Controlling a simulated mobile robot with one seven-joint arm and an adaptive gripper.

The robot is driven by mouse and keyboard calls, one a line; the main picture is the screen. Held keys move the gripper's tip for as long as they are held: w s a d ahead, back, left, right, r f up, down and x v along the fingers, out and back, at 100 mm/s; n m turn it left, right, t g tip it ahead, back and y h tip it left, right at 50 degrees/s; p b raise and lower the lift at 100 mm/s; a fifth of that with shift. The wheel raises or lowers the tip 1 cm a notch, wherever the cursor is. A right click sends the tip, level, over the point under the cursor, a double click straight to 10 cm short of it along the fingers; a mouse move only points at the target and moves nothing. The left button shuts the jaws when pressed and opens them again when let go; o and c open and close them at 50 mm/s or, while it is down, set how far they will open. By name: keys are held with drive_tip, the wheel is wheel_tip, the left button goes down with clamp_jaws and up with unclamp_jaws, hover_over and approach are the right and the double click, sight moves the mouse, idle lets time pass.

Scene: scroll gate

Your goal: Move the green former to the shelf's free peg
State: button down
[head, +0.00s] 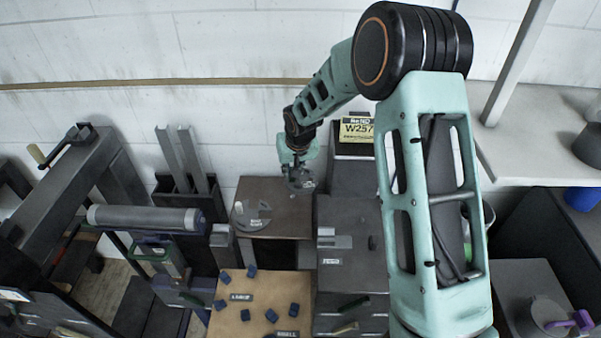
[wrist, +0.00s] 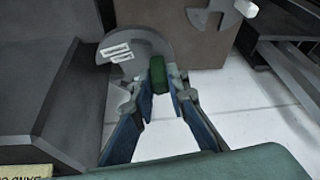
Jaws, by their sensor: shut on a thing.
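My gripper (wrist: 157,88) is shut on the green grip of the green former (wrist: 157,75). The former's grey curved plate (wrist: 140,46) with pale labels shows behind the fingertips in the wrist view. In the head view my gripper (head: 298,164) and the grey plate (head: 300,184) are at the back right of the brown-topped shelf (head: 285,222). I cannot tell whether the plate touches the shelf. Another grey former (head: 248,218) with a pale grip sits at the shelf's left; part of it shows in the wrist view (wrist: 228,14). I cannot make out a free peg.
A dark block with a yellow W257 sign (head: 357,130) stands right of my gripper. A dark stepped bench (head: 348,240) is right of the shelf. A tan board (head: 262,300) with several blue pieces lies in front. Upright grey bars (head: 185,160) and a roller machine (head: 143,218) stand left.

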drive_tip(key=shift+n, duration=0.4)
drive_tip(key=shift+w+a+r+b+x, duration=0.1)
drive_tip(key=shift+a+b+x, duration=0.15)
drive_tip(key=shift+x, duration=1.55)
drive_tip(key=shift+w+a+r+b+x, duration=0.15)
drive_tip(key=shift+a+x, duration=0.2)
drive_tip(key=shift+x, duration=1.45)
drive_tip(key=shift+w+a+b+x, duration=0.1)
drive_tip(key=shift+a+b+x, duration=0.15)
drive_tip(key=shift+x, duration=1.55)
drive_tip(key=shift+f+b, duration=1.1)
drive_tip(key=shift+f, duration=0.1)
drive_tip(key=shift+b, duration=0.35)
drive_tip(key=shift+f+b, duration=0.25)
drive_tip(key=shift+b, duration=0.1)
drive_tip(key=c, duration=1.9)
unclamp_jaws()
drive_tip(key=shift+s, duration=0.1)
drive_tip(key=shift+o, duration=0.4)
drive_tip(key=shift+s+f, duration=0.1)
drive_tip(key=shift+f, duration=0.05)
drive_tip(key=v, duration=1.2)
